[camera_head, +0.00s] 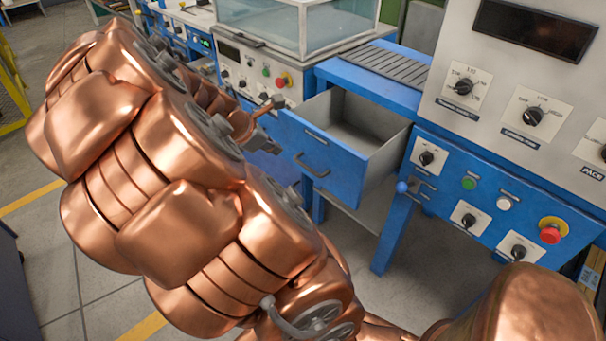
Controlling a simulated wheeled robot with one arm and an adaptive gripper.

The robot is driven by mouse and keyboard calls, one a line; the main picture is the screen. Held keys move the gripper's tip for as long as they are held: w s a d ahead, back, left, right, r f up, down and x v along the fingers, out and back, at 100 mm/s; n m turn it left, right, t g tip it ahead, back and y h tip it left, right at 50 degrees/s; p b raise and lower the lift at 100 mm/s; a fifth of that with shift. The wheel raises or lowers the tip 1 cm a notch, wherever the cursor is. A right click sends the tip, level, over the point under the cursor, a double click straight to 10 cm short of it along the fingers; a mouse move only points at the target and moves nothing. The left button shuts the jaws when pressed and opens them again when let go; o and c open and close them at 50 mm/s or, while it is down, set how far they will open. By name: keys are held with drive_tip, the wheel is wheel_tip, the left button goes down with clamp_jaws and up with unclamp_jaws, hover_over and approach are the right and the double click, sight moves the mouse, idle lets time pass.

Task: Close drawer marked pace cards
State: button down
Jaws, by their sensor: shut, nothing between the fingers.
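An open drawer with a blue front (335,158) sticks out below the blue bench in the middle of the view. It has a dark bar handle (312,167) and a small label strip too small to read. Its grey inside (372,122) looks empty where it shows. My gripper (268,108) is at the drawer front's upper left corner, partly hidden behind my copper arm. It is shut and empty. I cannot tell whether it touches the drawer.
A control panel (480,190) with knobs, buttons and a red stop button (550,232) stands right of the drawer. A clear-covered machine (290,25) stands behind. Open floor (90,285) lies at lower left.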

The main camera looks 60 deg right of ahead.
sight(310, 159)
drive_tip(key=shift+s+d+f+n+h+b, duration=0.2)
drive_tip(key=shift+d+f+n+b, duration=0.4)
drive_tip(key=shift+d+f, duration=1.5)
drive_tip(key=shift+s+d+f+n+h+b, duration=0.15)
drive_tip(key=shift+d+f+n+b, duration=0.5)
drive_tip(key=shift+d+f, duration=1.45)
drive_tip(key=shift+s+d+f+n+h+b, duration=0.1)
drive_tip(key=shift+d+f+n+h+b, duration=0.35)
drive_tip(key=shift+d+f, duration=1.65)
drive_tip(key=shift+d, duration=0.1)
